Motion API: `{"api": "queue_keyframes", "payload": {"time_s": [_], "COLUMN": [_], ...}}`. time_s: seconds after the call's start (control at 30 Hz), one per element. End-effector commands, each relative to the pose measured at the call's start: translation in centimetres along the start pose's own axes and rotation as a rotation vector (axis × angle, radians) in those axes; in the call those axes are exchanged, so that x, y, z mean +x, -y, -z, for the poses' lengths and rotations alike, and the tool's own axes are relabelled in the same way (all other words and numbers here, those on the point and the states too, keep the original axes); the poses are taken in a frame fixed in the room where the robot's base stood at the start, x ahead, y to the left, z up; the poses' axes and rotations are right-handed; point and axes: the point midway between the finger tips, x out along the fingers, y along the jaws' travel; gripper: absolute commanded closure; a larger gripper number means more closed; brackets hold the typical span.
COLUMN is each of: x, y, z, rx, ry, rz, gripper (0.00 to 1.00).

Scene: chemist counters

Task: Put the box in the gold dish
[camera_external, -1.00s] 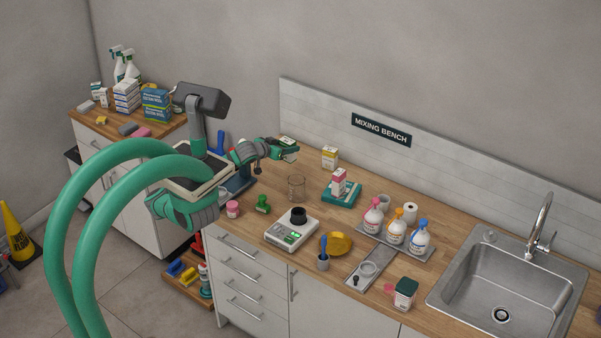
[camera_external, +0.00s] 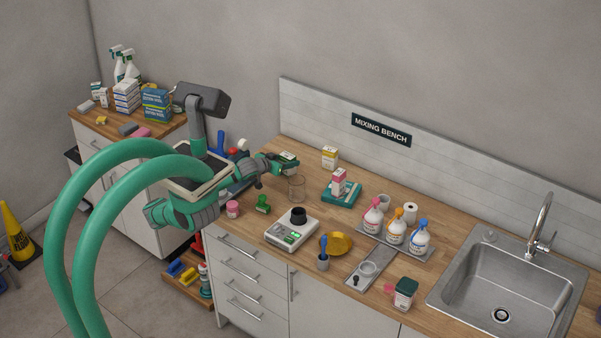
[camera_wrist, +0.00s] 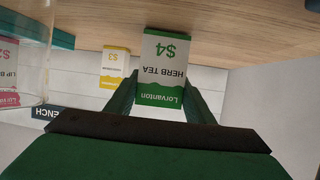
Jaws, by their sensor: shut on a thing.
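My gripper (camera_external: 281,167) is shut on a green and white herb tea box (camera_wrist: 162,68). In the wrist view the box stands between the two fingers, with its lettering upside down in the picture. The box also shows in the external view (camera_external: 289,157), just above and behind a clear glass beaker. I cannot tell how high it is above the counter.
The glass beaker (camera_external: 297,188) stands close below my gripper. A teal tray (camera_external: 342,195) holds a pink and white box. A yellow and white box (camera_external: 330,157) stands behind.

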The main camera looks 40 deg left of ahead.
Motion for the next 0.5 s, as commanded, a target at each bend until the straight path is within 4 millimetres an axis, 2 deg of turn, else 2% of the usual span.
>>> {"api": "queue_keyframes", "payload": {"time_s": [0.13, 0.17, 0.2, 0.23, 0.5], "x": [0.16, 0.16, 0.15, 0.15, 0.14], "y": [-0.01, 0.00, 0.00, 0.00, 0.01], "z": [-0.38, -0.38, -0.36, -0.36, -0.34], "rx": [-0.003, -0.002, -0.001, -0.001, -0.001], "ry": [0.000, 0.000, 0.000, 0.000, 0.000], "rz": [0.000, 0.000, 0.000, 0.000, 0.000], "gripper": [0.75, 0.47, 0.38, 0.33, 0.33]}}
